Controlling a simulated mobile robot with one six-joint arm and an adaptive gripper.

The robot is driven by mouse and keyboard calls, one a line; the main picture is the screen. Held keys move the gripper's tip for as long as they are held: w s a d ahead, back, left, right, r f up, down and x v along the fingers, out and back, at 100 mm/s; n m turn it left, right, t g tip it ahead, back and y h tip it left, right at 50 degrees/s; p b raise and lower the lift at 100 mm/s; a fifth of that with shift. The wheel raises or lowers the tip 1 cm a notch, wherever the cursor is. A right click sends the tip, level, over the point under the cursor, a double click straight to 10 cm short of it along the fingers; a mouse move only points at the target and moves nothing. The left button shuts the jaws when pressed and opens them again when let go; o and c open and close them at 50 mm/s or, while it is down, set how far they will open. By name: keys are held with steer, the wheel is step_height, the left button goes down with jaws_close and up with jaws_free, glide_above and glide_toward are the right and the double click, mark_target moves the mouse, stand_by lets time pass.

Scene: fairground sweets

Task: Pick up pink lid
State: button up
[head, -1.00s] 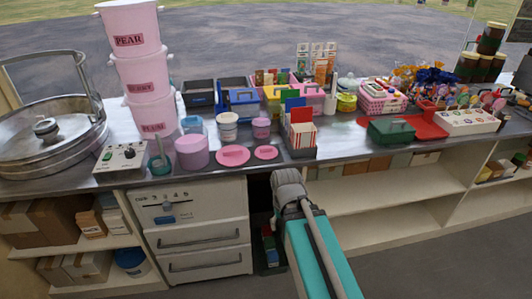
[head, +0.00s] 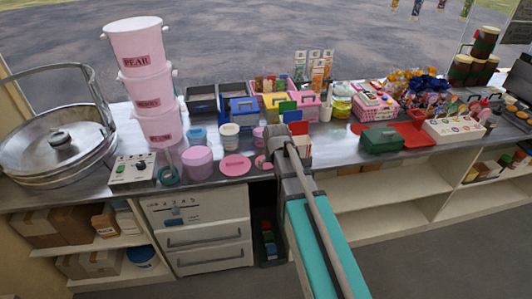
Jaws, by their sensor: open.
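A larger flat pink lid (head: 235,165) lies on the metal counter, left of my arm. A smaller pink lid (head: 261,162) lies just to its right, partly hidden behind my arm. My gripper (head: 276,137) is at the far end of the arm, seen from behind, over the counter's front part. It appears right of the larger lid and overlaps the smaller lid's right side. Its fingers are hard to make out, and I see nothing held in it.
A pink tub (head: 198,163) stands left of the lids, with a white jar (head: 229,136) behind. Stacked pink buckets (head: 148,92) rise at the left. A box of red-and-white cards (head: 299,140) stands behind my arm. A green case (head: 381,138) sits to the right.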

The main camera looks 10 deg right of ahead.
steer(key=w+r+t+p, duration=0.1)
steer(key=w+r+p, duration=0.3)
steer(key=w+r, duration=0.2)
steer(key=shift+w, duration=0.25)
steer(key=shift+d, duration=0.1)
steer(key=b, duration=0.8)
glide_above(267, 165)
step_height(267, 165, down, 8)
steer(key=shift+r, duration=0.1)
steer(key=shift+b+x, duration=2.45)
steer(key=shift+x, duration=0.2)
steer(key=c, duration=0.9)
